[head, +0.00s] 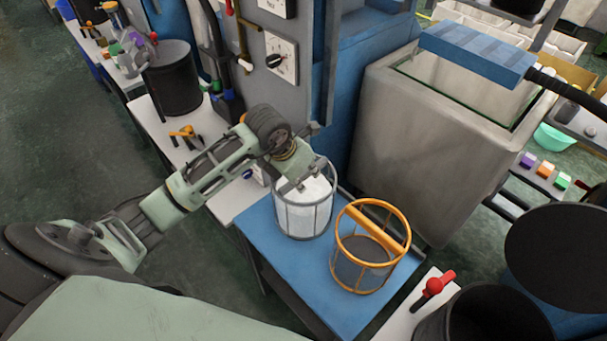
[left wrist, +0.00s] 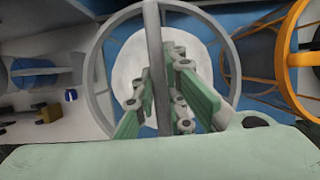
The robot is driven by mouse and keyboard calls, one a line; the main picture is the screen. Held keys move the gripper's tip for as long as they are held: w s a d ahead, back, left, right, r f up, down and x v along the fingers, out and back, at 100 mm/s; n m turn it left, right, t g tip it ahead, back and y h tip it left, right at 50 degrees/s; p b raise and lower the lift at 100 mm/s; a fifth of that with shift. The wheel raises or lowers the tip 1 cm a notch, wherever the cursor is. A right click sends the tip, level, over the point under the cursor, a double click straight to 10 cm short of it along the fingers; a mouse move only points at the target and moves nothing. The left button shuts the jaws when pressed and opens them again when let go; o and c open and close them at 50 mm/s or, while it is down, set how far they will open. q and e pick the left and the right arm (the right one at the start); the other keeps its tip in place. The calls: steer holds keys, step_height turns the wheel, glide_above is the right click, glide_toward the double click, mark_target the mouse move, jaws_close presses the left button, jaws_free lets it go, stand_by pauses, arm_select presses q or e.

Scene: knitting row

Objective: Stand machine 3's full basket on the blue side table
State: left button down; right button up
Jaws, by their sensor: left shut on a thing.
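The full basket (head: 303,218) is a grey wire-frame cylinder with white contents. It is upright over the left part of the blue side table (head: 275,255); I cannot tell whether its base touches the top. My left gripper (head: 291,186) is at its top, shut on its handle. In the left wrist view, the green fingers (left wrist: 158,100) close on the grey handle bar (left wrist: 153,45) that crosses the basket's round rim, with the white contents below. My right gripper is not in view.
An orange-rimmed basket (head: 398,262) stands on the same table just right of the grey one and also shows in the left wrist view (left wrist: 284,60). A large grey bin (head: 400,150) stands behind. A white surface with a red-knobbed lever (head: 434,287) lies at the right front.

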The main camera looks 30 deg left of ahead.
arm_select(q)
steer(key=shift+f, duration=0.15)
steer(key=c, duration=2.1)
jaws_free()
steer(key=o, duration=0.3)
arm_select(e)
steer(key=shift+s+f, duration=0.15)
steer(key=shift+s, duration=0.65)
arm_select(q)
steer(key=shift+r, duration=0.25)
steer(key=shift+s+a+r, duration=0.1)
steer(key=shift+r, duration=0.25)
steer(key=b+v, duration=0.2)
steer(key=v, duration=0.9)
steer(key=shift+s, duration=0.15)
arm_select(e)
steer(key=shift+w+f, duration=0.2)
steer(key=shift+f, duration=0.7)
